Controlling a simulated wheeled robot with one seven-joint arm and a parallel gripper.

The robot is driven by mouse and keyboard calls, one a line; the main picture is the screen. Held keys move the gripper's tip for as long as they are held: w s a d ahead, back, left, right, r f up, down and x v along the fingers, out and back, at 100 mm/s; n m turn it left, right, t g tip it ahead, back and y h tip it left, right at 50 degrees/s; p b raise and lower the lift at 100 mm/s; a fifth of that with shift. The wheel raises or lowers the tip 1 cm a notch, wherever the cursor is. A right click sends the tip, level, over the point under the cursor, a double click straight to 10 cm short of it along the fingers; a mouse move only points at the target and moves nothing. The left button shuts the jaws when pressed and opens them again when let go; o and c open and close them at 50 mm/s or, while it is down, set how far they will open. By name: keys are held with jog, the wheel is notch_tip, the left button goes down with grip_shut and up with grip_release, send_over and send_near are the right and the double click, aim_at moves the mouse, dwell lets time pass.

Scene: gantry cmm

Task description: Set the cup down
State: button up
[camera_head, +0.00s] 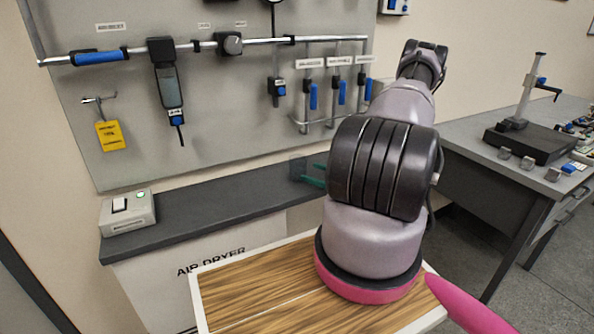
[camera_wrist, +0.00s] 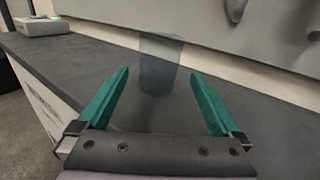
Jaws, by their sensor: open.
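The cup is a see-through, dark grey tumbler (camera_wrist: 161,62). It stands upright on the dark counter top (camera_wrist: 262,115), close to the wall panel. In the head view the cup (camera_head: 298,169) shows faintly at the back of the counter, left of my arm. My gripper (camera_wrist: 160,76) has two green fingers, spread wide and open. The cup is just ahead of and between the fingertips in the wrist view, and I see no finger touching it. In the head view my gripper (camera_head: 317,174) is mostly hidden behind my arm; only green finger parts show.
A white box with a green button (camera_head: 127,212) sits at the counter's left end. A tool panel (camera_head: 230,100) with hanging gauges rises behind the counter. A grey bench (camera_head: 465,140) with a measuring stand is at right. The counter between box and cup is clear.

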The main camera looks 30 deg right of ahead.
aim_at(293, 164)
jog(key=x, duration=0.9)
jog(key=shift+w+a+r, duration=0.1)
jog(key=shift+c, duration=0.3)
jog(key=c, duration=1.3)
jog(key=shift+c, duration=0.2)
jog(key=shift+r, duration=0.1)
jog(key=shift+s+r, duration=0.25)
jog(key=shift+r, duration=0.25)
notch_tip(293, 164, up, 5)
jog(key=s, duration=1.9)
jog(key=shift+s+d+r, duration=0.25)
jog(key=shift+r, duration=0.15)
